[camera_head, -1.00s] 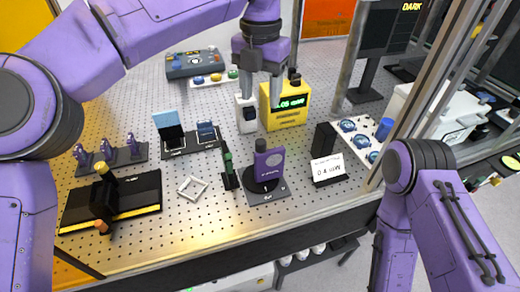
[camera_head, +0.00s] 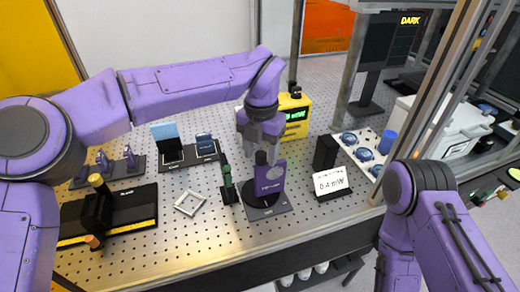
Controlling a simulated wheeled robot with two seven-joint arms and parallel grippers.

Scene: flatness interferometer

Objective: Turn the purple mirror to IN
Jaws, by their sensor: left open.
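The purple mirror (camera_head: 270,178) stands upright on a dark round mount with a square base (camera_head: 266,211), near the front middle of the perforated table. A dark knob shows at its top left. My left gripper (camera_head: 262,155) points down right above and behind the mirror's top, with its fingers apart. Whether the fingers touch the mirror or its knob I cannot tell. The lettering on the base is too small to read. My right arm (camera_head: 430,200) is at the right edge; its gripper is out of view.
A dark green post (camera_head: 228,185) stands close left of the mirror. A black block with a white card reading 0.4 mW (camera_head: 331,181) is to the right. A yellow meter (camera_head: 296,116) stands behind. A pale square frame (camera_head: 190,202) lies left on bare table.

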